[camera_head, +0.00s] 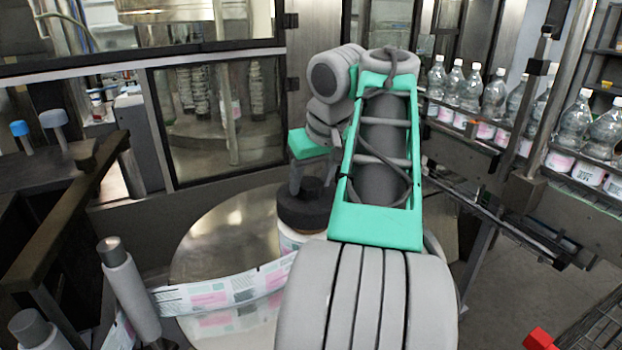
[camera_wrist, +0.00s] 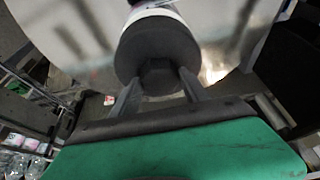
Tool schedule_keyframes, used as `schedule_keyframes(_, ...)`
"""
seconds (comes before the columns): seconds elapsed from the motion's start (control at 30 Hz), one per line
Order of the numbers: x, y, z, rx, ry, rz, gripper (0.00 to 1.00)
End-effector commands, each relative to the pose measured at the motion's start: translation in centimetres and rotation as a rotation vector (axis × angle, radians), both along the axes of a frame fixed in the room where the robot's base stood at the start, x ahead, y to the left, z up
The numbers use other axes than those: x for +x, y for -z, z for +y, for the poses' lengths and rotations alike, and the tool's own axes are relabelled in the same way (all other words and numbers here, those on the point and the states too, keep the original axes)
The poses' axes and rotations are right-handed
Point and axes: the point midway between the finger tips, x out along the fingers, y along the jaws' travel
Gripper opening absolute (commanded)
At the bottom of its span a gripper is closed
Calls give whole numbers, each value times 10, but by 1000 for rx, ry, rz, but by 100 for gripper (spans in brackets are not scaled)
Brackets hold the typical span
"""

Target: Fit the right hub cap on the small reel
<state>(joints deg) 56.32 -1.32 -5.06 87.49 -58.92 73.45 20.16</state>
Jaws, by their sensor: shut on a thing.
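My gripper (camera_head: 313,180) points down over the small reel (camera_head: 290,241) and is shut on the knob of a round black hub cap (camera_head: 303,212). In the wrist view my gripper (camera_wrist: 159,80) has one finger on each side of the dark hexagonal knob, and the cap's wide disc (camera_wrist: 150,45) shows beyond it. The reel's pale edge (camera_wrist: 160,13) shows just past the disc. The cap is over the reel's middle; whether it is fully seated or slightly raised I cannot tell. My arm hides much of the reel in the head view.
A printed label web (camera_head: 225,290) runs left from the reel past a grey roller (camera_head: 130,290). The reel is over a round metal plate (camera_head: 215,240). Bottles (camera_head: 493,93) line a conveyor at the right. A dark frame bar (camera_head: 65,205) stands at the left.

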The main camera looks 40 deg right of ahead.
Motion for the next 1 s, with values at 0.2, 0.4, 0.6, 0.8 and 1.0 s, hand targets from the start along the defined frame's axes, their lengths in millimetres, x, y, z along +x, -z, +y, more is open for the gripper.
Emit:
schedule_keyframes(0.2,0,10,0,-2,-1,-1,0)
schedule_keyframes(0.4,0,18,0,-1,-2,-1,0)
schedule_keyframes(0.6,0,23,0,-1,-1,-1,0)
schedule_keyframes(0.8,0,22,0,-2,-1,-1,0)
schedule_keyframes(1.0,0,23,0,-1,-1,-1,68)
